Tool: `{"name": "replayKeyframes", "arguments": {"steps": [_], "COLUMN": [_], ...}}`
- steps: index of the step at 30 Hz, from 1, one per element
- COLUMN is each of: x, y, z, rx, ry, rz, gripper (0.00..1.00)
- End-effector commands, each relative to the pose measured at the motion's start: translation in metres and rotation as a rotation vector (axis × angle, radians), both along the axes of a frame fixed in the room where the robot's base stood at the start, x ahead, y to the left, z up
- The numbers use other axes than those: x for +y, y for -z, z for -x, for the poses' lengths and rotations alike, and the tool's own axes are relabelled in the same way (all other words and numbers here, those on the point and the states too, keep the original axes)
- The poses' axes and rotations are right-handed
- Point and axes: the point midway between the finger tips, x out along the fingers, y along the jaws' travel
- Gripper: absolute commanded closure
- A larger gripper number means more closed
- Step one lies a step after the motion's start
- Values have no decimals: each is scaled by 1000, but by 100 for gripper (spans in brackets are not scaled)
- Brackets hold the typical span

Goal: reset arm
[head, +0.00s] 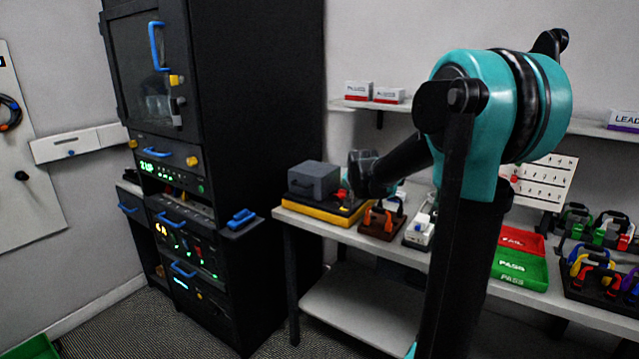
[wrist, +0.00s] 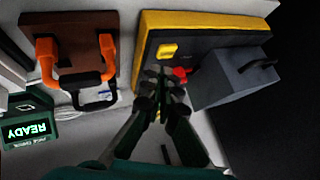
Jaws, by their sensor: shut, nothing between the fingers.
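My teal and black arm (head: 455,125) reaches over the workbench from the right in the head view. In the wrist view my gripper (wrist: 162,80) is shut and empty, with its fingertips together. It is over the yellow and black device (wrist: 145,50), near a red knob (wrist: 180,72) and a yellow button (wrist: 167,50). I cannot tell whether the fingertips touch the device. In the head view the gripper itself is mostly hidden behind the arm's end.
A grey box (head: 315,178) sits on the device. Red (head: 522,240) and green (head: 520,268) trays lie right of my arm. A tall black cabinet (head: 255,90) stands at left, with a blue-handled door (head: 140,60).

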Motion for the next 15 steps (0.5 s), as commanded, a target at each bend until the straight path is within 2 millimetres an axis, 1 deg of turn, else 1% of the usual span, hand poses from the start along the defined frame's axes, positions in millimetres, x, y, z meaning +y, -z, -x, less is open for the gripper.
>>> {"name": "replayKeyframes", "arguments": {"steps": [1,2,3,5,6,8,9,11,12,15], "x": [-6,-9,-12,-17,-19,-23,-25,-27,-27,-29], "y": [11,19,30,46,57,74,86,102,113,135], "z": [32,50,76,115,140,179,203,239,260,304], "rx": [29,49,77,119,146,186,211,246,267,310], "ry": [-34,-60,-98,-160,-200,-261,-301,-363,-401,-483], "rz": [35,58,90,135,162,201,225,256,273,309], "gripper": [100,100,100,100,100,100,100,100,100,100]}}
